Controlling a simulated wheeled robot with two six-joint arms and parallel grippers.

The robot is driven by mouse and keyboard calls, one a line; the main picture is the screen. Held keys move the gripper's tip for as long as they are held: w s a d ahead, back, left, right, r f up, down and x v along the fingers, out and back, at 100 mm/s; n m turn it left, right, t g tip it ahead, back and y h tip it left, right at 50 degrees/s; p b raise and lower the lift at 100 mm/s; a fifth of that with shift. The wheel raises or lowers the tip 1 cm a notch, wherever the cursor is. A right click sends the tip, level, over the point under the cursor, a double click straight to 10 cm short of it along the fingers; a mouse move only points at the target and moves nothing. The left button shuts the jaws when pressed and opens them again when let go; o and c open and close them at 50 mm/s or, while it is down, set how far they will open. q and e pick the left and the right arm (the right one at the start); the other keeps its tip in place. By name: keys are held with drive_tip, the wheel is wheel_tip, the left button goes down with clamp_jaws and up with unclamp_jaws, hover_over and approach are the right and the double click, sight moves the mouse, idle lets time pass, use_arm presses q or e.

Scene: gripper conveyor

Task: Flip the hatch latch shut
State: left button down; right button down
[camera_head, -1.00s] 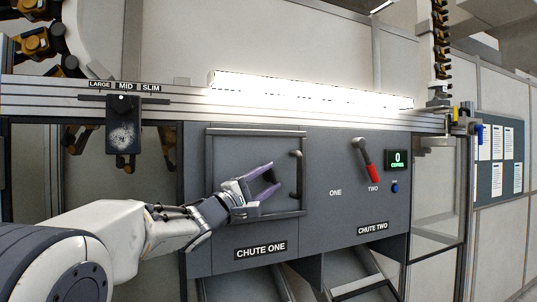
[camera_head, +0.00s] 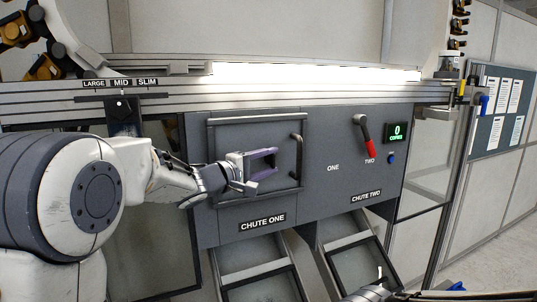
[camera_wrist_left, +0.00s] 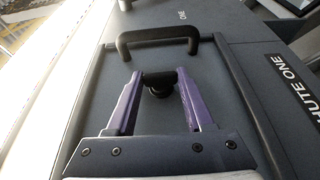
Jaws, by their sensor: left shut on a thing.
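The hatch (camera_head: 228,137) is a grey framed panel above the CHUTE ONE label, with a bar handle (camera_head: 297,156) on its right side. My left gripper (camera_head: 275,162) reaches in from the left, in front of the hatch and just left of the handle. In the left wrist view, a small black latch knob (camera_wrist_left: 160,80) lies between the tips of the purple fingers, and the gripper is shut on it. The handle (camera_wrist_left: 157,36) is beyond the fingertips there. In the head view the latch is hidden by the gripper. My right arm shows only partly at the bottom edge, its jaws unclear.
A red-handled lever (camera_head: 367,144) points to TWO, right of the hatch. A green counter (camera_head: 397,132) reads 0, with a blue button (camera_head: 391,159) below it. The rail (camera_head: 300,93) runs above. Chute openings lie below the panel.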

idle(0.3)
use_arm(q)
drive_tip(key=shift+c, duration=1.4)
unclamp_jaws()
drive_tip(key=shift+d, duration=0.1)
drive_tip(key=shift+s, duration=0.1)
drive_tip(key=shift+s+a+f+b, duration=0.1)
drive_tip(key=shift+s+a+b, duration=0.2)
drive_tip(key=shift+a, duration=0.1)
drive_tip(key=b+v, duration=0.3)
drive_tip(key=v, duration=0.6)
drive_tip(key=shift+s, duration=0.2)
drive_tip(key=shift+a, duration=0.1)
